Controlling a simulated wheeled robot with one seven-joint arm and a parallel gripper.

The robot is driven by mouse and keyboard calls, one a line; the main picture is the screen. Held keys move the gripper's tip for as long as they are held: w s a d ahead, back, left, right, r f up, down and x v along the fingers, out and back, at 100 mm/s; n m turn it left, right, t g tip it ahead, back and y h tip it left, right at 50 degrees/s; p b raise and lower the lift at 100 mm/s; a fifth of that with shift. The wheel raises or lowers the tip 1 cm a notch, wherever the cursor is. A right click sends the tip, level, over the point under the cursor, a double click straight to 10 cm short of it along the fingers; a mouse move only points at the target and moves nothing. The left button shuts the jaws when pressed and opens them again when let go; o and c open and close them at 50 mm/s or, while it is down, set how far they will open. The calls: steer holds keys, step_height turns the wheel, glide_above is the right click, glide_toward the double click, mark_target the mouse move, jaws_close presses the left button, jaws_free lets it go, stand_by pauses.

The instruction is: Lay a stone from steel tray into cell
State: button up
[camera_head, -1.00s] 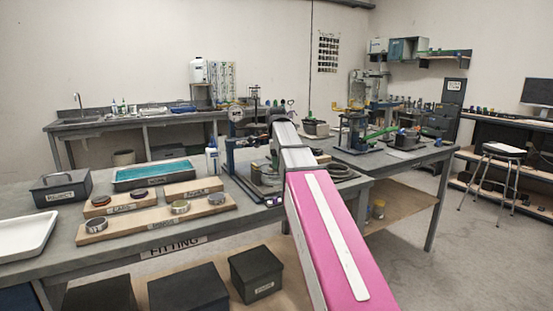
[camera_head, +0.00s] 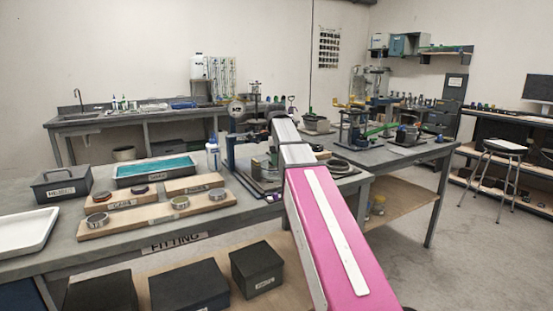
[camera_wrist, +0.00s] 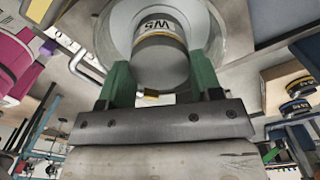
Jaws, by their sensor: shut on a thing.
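In the wrist view my gripper (camera_wrist: 160,82) has its two green fingers on either side of a grey cylinder (camera_wrist: 160,66) with a pale lettered band. It is shut on this cylinder. A wide, round, pale grey form (camera_wrist: 122,25) surrounds the cylinder's far end; whether they touch is unclear. In the head view my gripper is hidden behind my pink and white arm, near the apparatus on the bench. A shallow pale tray (camera_head: 25,231) lies at the left bench edge, and a grey tray with a teal inside (camera_head: 155,171) lies farther back. I cannot make out a stone or the cell.
A second bench (camera_head: 400,158) holds more apparatus. A stool (camera_head: 500,150) stands right.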

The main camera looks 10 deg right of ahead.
steer(key=shift+f, duration=0.2)
stand_by(0.5)
steer(key=o, duration=1)
steer(key=shift+o, duration=0.2)
